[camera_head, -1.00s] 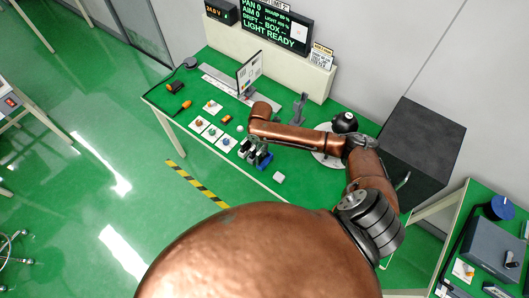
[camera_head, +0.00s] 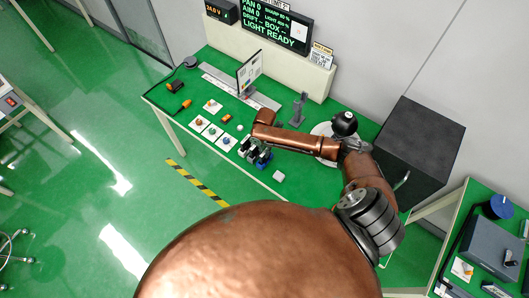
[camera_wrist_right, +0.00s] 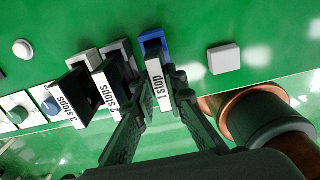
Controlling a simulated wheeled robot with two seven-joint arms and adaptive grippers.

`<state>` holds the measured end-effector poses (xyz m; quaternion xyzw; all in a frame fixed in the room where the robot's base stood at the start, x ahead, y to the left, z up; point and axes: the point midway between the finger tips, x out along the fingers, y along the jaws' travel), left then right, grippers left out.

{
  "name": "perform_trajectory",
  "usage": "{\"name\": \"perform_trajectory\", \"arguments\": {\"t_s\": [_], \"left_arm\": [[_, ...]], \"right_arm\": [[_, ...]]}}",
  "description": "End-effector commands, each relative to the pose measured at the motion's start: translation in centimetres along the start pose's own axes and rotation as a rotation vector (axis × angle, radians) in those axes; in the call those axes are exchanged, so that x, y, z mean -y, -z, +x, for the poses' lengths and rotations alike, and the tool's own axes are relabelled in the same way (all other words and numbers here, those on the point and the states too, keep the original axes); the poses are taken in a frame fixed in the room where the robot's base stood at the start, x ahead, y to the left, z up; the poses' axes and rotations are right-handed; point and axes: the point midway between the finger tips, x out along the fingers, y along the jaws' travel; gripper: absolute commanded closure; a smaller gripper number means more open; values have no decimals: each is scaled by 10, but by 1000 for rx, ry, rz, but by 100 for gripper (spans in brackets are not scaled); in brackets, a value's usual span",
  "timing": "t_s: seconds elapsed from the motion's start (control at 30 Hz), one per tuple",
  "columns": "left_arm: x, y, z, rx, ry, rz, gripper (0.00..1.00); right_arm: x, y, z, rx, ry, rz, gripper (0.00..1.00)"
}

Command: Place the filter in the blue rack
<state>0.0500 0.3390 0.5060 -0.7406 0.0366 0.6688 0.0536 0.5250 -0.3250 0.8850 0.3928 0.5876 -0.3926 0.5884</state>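The filter (camera_wrist_right: 159,82), a dark slab with a white label reading "1 stops", stands at the blue rack (camera_wrist_right: 154,41) in the right wrist view. My right gripper (camera_wrist_right: 164,106) has a finger on each side of the filter's near end and looks shut on it. The filter overlaps the rack in this view; how deep it sits is hidden. In the head view the blue rack (camera_head: 264,160) is near the table's front edge, below my right wrist, and the right fingers are hard to make out. My left gripper is out of view.
A white block (camera_wrist_right: 224,59) lies to the right. A screen panel (camera_head: 248,74) and a grey stand (camera_head: 299,108) are behind.

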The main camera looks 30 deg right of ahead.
Motion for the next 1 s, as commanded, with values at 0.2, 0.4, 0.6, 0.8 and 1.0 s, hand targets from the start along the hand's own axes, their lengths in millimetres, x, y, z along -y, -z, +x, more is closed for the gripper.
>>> {"name": "perform_trajectory", "arguments": {"t_s": [0.2,0.4,0.6,0.8,1.0], "left_arm": [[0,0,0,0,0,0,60],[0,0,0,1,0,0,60],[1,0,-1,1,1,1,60],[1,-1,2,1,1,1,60],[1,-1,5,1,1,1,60]], "right_arm": [[0,0,0,0,1,0,73],[0,0,0,0,1,0,72],[0,-1,-8,1,0,1,72],[-1,-1,-43,2,-3,-1,72],[-1,-1,-85,1,-3,-1,72]]}}
